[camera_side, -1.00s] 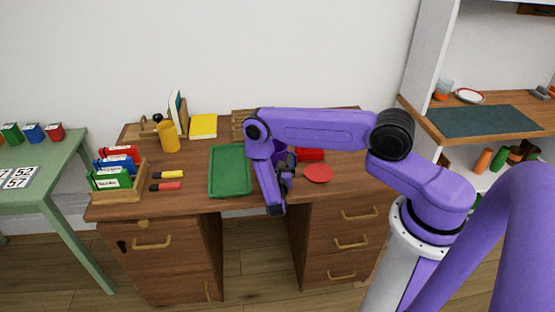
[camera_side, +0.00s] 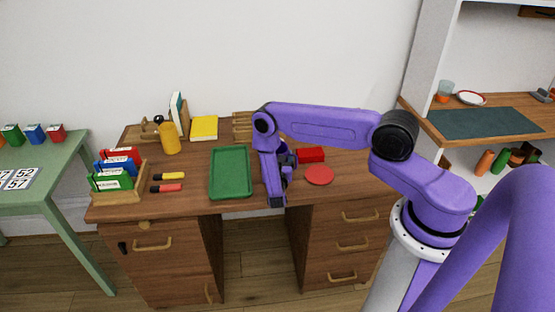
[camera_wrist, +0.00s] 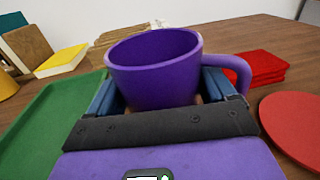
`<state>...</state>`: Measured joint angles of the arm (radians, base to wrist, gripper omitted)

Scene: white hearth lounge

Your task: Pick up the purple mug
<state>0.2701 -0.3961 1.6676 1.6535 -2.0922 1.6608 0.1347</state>
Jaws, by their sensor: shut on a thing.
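The purple mug (camera_wrist: 155,65) fills the middle of the wrist view. It looks upright, with its open rim up and its handle (camera_wrist: 238,70) to the right. My gripper (camera_wrist: 160,92) is shut on the mug, with one blue finger on each side of its body. In the side view my gripper (camera_side: 285,160) is over the desk (camera_side: 215,205), between the green tray and the red round mat. The mug is mostly hidden there by my arm, and I cannot tell how far it is above the desk.
The green tray (camera_side: 230,172) lies left of my gripper. The red round mat (camera_side: 319,175) and a red folded cloth (camera_side: 310,154) lie to the right. A yellow book (camera_side: 204,128), an orange cup (camera_side: 170,138) and a file holder (camera_side: 118,195) stand further left.

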